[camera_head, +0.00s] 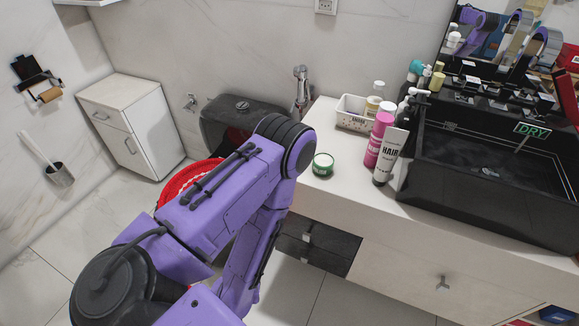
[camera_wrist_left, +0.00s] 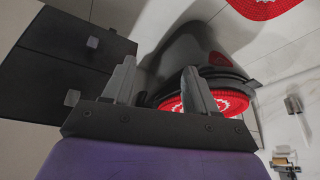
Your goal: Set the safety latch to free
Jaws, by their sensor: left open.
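My left gripper (camera_wrist_left: 159,66) shows in the wrist view with its two grey fingers apart and nothing between them. I cannot make out a part that is clearly the safety latch. A dark drawer unit (camera_wrist_left: 60,68) lies left of the fingers in the wrist view, with small grey fittings on its front, one (camera_wrist_left: 92,42) standing out. In the head view the same dark drawers (camera_head: 325,252) sit under the white counter, partly behind my purple left arm. My left gripper is hidden in the head view. My right gripper is in neither view.
A black toilet (camera_head: 228,122) with a red cover (camera_wrist_left: 170,103) stands close to the drawers. The counter (camera_head: 330,198) holds a green jar (camera_head: 322,164), bottles, a white basket and a black sink (camera_head: 480,205). A white cabinet (camera_head: 135,125) stands at the back left.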

